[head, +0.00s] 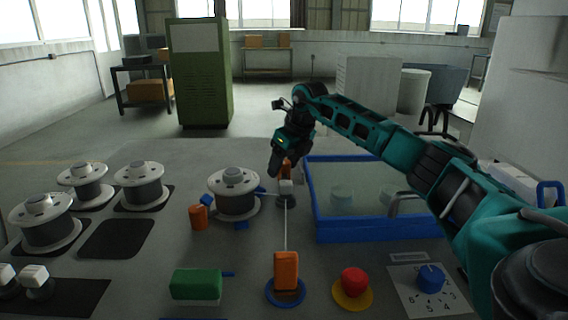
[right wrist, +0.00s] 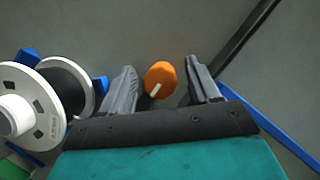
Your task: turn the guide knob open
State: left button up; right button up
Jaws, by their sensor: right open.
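The guide knob, an orange round knob with a white mark, shows in the right wrist view (right wrist: 159,76) between my right gripper's two fingers. My right gripper (right wrist: 161,68) is open, with a gap visible on both sides of the knob. In the head view the right gripper (head: 276,162) points down over the back middle of the table, and part of an orange knob (head: 287,170) shows just behind it. Whether the fingers are level with the knob is hard to tell. My left gripper is not in view.
A wire spool (head: 234,192) stands close left of the gripper, and a blue-rimmed tank (head: 380,235) is close on the right. A small white-topped guide (head: 286,188) stands in front. An orange block (head: 286,268), red button (head: 354,281) and blue dial (head: 431,278) are nearer.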

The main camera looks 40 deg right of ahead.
jog(key=shift+c, duration=0.2)
grip_shut()
dwell(0.3)
jog(key=shift+p, duration=0.3)
